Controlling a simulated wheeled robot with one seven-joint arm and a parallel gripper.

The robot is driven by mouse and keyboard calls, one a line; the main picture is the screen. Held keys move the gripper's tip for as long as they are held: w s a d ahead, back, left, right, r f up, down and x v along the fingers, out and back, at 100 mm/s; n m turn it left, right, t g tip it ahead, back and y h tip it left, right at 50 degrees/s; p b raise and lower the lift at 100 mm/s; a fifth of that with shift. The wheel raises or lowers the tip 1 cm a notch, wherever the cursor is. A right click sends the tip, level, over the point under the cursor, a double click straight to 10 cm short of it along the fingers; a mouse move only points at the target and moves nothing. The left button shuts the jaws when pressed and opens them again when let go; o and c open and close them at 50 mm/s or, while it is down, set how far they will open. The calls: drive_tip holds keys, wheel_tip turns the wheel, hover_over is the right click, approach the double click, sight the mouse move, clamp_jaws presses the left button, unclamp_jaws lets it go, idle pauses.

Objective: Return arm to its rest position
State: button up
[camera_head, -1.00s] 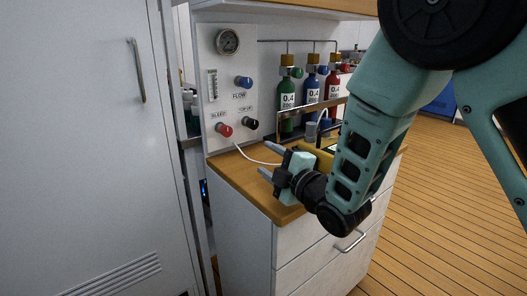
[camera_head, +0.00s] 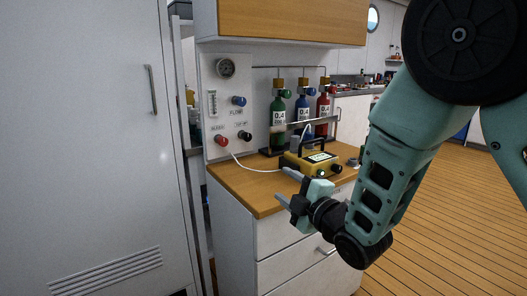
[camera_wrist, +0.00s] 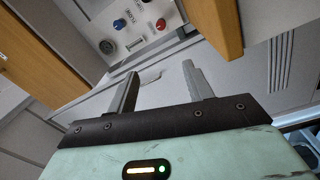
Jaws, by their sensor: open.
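My gripper (camera_head: 284,187) is open and empty in the head view, in front of the cabinet's wooden counter (camera_head: 240,188), near its front edge. My teal arm reaches in from the upper right. In the wrist view my gripper (camera_wrist: 158,84) shows two grey fingers set well apart with nothing between them. Pale cabinet surfaces lie beyond the fingers.
A white panel (camera_head: 218,112) with a gauge and knobs stands behind the counter. Green (camera_head: 278,125), blue (camera_head: 301,110) and red (camera_head: 323,108) cylinders stand beside it. A yellow device (camera_head: 312,162) sits on the counter, near my arm. Wooden floor (camera_head: 460,220) is clear at right.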

drive_tip(key=s+d+f+m+g+h, duration=0.25)
drive_tip(key=s+m+g, duration=0.25)
drive_tip(key=s, duration=0.6)
drive_tip(key=s+d+f+m+g+h, duration=0.1)
drive_tip(key=s+d+m+g+h, duration=0.3)
drive_tip(key=s, duration=0.7)
drive_tip(key=s+d+f+m+g+h, duration=0.1)
drive_tip(key=s+d+m+g+h, duration=0.15)
drive_tip(key=s+m+g, duration=0.65)
wheel_tip(320, 180, up, 18)
drive_tip(key=s+n+t+p, duration=0.2)
drive_tip(key=n+p, duration=0.2)
drive_tip(key=p, duration=1.4)
drive_tip(key=shift+s+a+r+t+p, duration=0.15)
drive_tip(key=shift+a+r+t+p, duration=0.05)
drive_tip(key=shift+a+t+p, duration=0.1)
